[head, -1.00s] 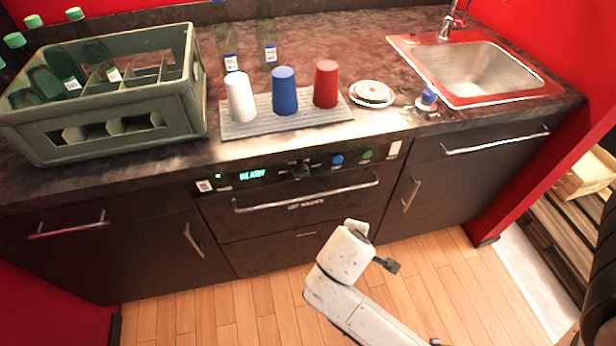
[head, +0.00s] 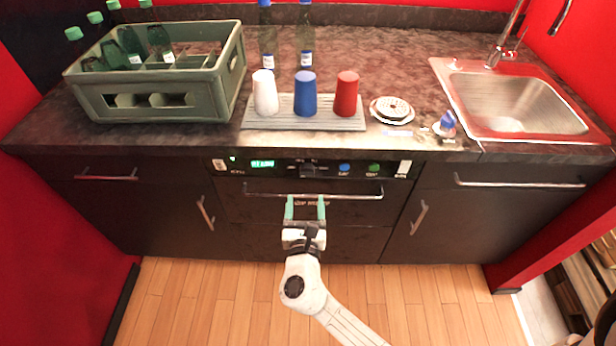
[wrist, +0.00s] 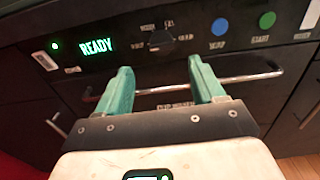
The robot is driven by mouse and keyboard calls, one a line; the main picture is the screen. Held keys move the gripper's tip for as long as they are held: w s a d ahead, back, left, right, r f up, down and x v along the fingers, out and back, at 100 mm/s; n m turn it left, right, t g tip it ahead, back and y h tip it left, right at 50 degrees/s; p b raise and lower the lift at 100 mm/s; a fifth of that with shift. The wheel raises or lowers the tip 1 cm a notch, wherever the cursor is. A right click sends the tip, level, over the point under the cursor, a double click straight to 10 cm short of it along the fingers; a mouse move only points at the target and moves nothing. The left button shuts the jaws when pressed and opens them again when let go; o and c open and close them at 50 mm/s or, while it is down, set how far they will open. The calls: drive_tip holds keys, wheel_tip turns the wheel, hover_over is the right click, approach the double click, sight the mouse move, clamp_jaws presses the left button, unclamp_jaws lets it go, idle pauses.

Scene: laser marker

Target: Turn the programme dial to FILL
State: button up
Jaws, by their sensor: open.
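The programme dial (head: 307,171) is a dark knob in the middle of the black control panel, with small white labels around it. In the wrist view the dial (wrist: 160,40) shows above and between my fingers; its labels are too blurred to read surely. The green display (wrist: 97,46) left of it reads READY. My gripper (head: 306,200) has two green fingers, apart and empty, in front of the machine below the dial. In the wrist view my gripper (wrist: 160,82) points at the panel, fingertips apart from the dial and near the bar handle.
A bar handle (head: 260,194) crosses the front below the panel. A blue button (head: 344,169) and a green button (head: 374,169) sit right of the dial. On the counter stand a crate (head: 160,105), three cups on a ribbed mat (head: 340,124) and a sink (head: 520,105).

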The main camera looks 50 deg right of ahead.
sight(307, 176)
drive_tip(key=x, duration=0.9)
drive_tip(key=shift+d, duration=0.2)
drive_tip(key=c, duration=1.1)
drive_tip(key=shift+o, duration=0.2)
